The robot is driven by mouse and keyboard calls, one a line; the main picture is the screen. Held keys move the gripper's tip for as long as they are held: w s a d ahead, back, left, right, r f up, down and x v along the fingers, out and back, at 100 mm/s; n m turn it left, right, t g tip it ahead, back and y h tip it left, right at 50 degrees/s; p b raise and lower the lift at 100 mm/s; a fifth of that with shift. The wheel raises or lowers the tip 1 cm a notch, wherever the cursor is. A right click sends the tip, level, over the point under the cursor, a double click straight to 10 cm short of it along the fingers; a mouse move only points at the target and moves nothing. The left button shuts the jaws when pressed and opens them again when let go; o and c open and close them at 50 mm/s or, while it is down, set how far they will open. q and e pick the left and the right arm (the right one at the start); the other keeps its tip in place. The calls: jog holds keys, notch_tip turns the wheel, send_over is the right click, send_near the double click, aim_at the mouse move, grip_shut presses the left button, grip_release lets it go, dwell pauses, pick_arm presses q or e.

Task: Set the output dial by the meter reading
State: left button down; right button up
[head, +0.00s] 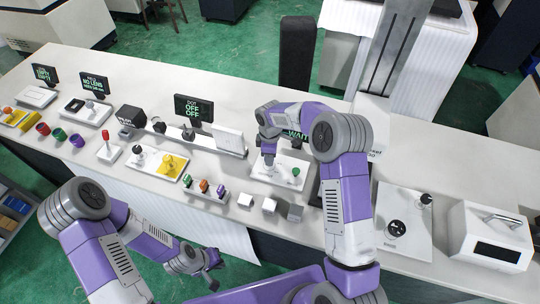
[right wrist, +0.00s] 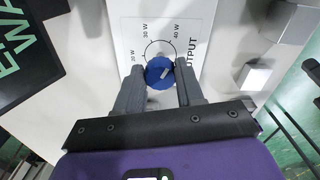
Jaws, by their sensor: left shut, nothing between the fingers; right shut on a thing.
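The blue output dial (right wrist: 159,73) sits in the right wrist view on a white panel marked OUTPUT, with 20 W, 30 W and 40 W around it. A pale mark on the dial slants toward the upper right. My right gripper (right wrist: 160,76) is shut on the dial, one finger on each side. In the head view my right gripper (head: 268,160) hides the dial on the white panel (head: 262,174). A screen (head: 294,134) behind it, partly covered by my arm, reads WAIT. My left gripper (head: 212,282) is shut and empty, low in front of the bench. No meter reading is legible.
A green knob (head: 295,171) stands beside my right gripper. Small pale blocks (head: 269,205) lie at the bench's front edge. A screen reading DOT OFF OFF (head: 193,109) stands left of it. A white box with a dark window (head: 498,252) sits at the right.

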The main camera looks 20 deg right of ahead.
jog(key=shift+m, duration=0.4)
jog(key=o, duration=1)
jog(key=shift+o, duration=0.2)
jog(key=shift+r, duration=0.1)
notch_tip(320, 180, up, 8)
jog(key=shift+f+p, duration=0.25)
jog(key=shift+p, duration=0.1)
